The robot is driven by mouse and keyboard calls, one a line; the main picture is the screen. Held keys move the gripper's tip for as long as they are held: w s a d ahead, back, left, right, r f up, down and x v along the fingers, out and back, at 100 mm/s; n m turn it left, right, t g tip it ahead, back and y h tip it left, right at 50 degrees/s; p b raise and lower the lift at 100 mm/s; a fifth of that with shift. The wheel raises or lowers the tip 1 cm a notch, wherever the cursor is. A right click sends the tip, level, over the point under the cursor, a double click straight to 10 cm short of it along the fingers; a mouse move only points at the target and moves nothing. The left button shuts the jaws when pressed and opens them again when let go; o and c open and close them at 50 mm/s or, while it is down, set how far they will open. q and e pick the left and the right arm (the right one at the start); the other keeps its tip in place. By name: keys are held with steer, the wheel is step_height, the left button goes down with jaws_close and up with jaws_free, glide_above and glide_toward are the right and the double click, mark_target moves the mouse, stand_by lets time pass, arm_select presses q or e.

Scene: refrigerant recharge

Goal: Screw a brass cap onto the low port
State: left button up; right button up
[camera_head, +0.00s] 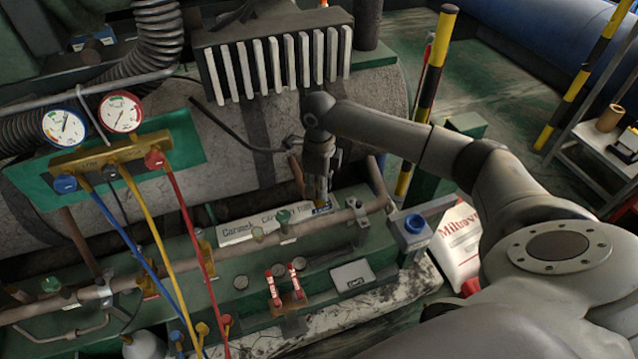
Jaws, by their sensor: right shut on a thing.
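My right gripper (321,190) reaches down from the right over the pipework and points straight down. It is shut on a small brass piece (322,194), which looks like the brass cap; the fingers hide part of it. Just beneath the fingertips is a blue label (322,210) at the right end of the white lettered plate. The low port appears to be at this spot, but the gripper hides it, and I cannot tell whether the cap touches it. My left gripper is not in view.
The gauge manifold (110,153) with blue, yellow and red hoses hangs at the left. A horizontal copper pipe (350,212) with valves runs close below the gripper. A finned block (275,62) stands behind.

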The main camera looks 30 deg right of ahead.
steer(key=shift+s+a+f, duration=0.1)
steer(key=shift+s, duration=0.05)
steer(key=m, duration=0.3)
steer(key=shift+p, duration=0.4)
steer(key=o, duration=1.1)
steer(key=shift+r, duration=0.25)
step_height(320, 180, up, 12)
steer(key=shift+f, duration=0.25)
